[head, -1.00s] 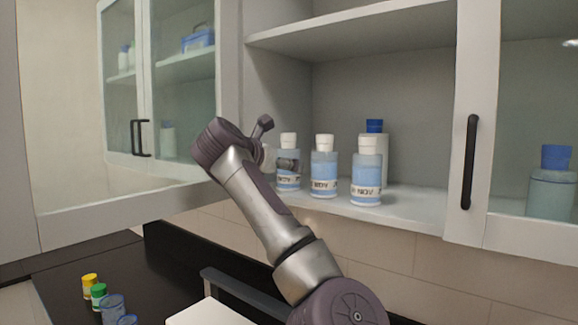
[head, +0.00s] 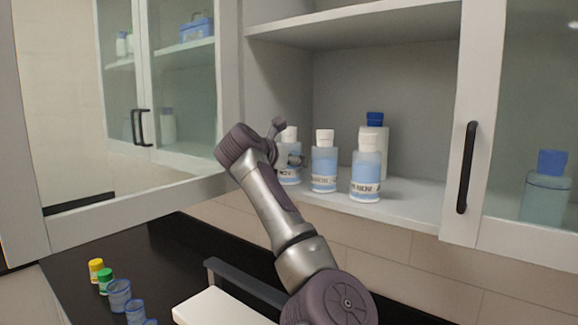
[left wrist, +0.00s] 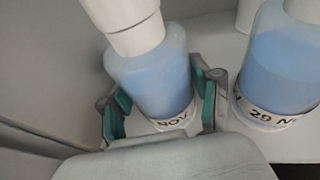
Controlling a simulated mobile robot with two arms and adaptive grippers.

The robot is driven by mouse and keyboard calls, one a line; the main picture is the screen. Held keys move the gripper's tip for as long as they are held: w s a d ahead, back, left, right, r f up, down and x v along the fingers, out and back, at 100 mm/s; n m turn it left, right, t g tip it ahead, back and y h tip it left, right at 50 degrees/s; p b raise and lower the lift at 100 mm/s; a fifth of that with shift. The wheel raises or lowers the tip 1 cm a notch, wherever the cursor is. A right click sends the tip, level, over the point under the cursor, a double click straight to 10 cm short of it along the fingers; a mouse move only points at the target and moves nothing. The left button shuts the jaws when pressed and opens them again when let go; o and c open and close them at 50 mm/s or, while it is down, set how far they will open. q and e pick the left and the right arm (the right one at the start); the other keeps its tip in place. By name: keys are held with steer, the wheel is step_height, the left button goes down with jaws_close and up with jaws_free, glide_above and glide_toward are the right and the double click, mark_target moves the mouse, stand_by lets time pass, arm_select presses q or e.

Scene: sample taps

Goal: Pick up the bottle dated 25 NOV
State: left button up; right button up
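Three blue-filled, white-capped bottles stand in a front row on the cabinet shelf. The leftmost bottle (head: 290,176) is partly hidden by my left gripper (head: 291,158). In the left wrist view this bottle (left wrist: 155,72) stands between the two teal-padded fingers, which are open around it; firm contact cannot be made out. Its label shows "NOV", with the day number hidden. The middle bottle (head: 324,166) shows beside the right finger in the left wrist view (left wrist: 282,60), its label reading "29 N". The right bottle (head: 366,172) has a label too small to read surely. My right gripper is not in view.
A blue-capped white bottle (head: 375,119) stands behind the right bottle. The cabinet's left side wall is close to the gripper, and an upper shelf (head: 350,22) lies above. An open glass door (head: 130,190) is at left. Small capped containers (head: 106,281) stand on the black counter.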

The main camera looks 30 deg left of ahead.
arm_select(q)
steer(key=c, duration=0.8)
steer(key=shift+o, duration=0.2)
steer(key=shift+r, duration=0.15)
